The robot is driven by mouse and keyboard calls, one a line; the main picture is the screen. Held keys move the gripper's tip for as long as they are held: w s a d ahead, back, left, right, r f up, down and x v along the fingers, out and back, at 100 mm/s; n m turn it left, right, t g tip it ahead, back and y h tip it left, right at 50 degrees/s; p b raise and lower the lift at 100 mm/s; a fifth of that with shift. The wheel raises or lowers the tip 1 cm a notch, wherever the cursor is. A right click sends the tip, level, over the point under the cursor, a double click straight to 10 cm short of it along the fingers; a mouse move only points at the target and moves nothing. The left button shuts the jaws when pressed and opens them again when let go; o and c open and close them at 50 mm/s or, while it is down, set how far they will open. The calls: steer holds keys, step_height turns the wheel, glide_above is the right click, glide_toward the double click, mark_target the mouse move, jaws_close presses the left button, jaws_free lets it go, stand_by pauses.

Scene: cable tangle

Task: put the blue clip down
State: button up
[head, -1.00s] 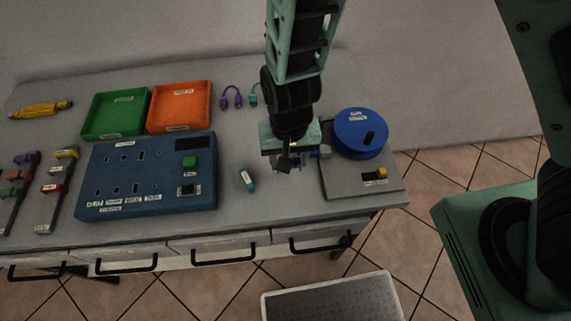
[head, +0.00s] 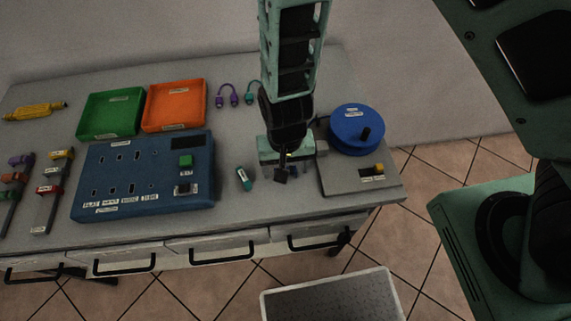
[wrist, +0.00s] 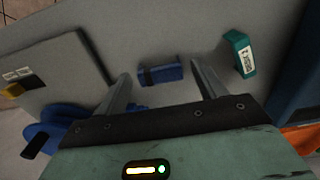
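The blue clip (wrist: 160,75), a small block with a dark band, lies on the grey worktop in the wrist view. It sits between my gripper's fingertips (wrist: 162,82), with a visible gap on each side. My gripper is open and points down at the worktop. In the head view my gripper (head: 287,168) is low over the bench, left of the blue reel, and mostly hides the clip; only a small blue patch shows beneath it.
A teal labelled piece (wrist: 240,53) lies close beside one finger. The blue reel (head: 357,124) on its grey plate (head: 345,180) stands right of my gripper. The blue socket panel (head: 145,177), green tray (head: 110,113) and orange tray (head: 174,106) are left. Some bare worktop lies around the clip.

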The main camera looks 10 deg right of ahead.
step_height(320, 180, up, 12)
steer(key=p, duration=0.1)
steer(key=s+d+r+n, duration=0.4)
steer(key=s+r, duration=0.1)
steer(key=r, duration=0.2)
steer(key=s+d+r+n, duration=0.3)
steer(key=s+r+n, duration=0.1)
steer(key=s+r, duration=0.2)
steer(key=shift+d+r+y, duration=0.3)
steer(key=shift+d+r, duration=0.05)
steer(key=shift+r, duration=0.15)
steer(key=shift+s, duration=0.1)
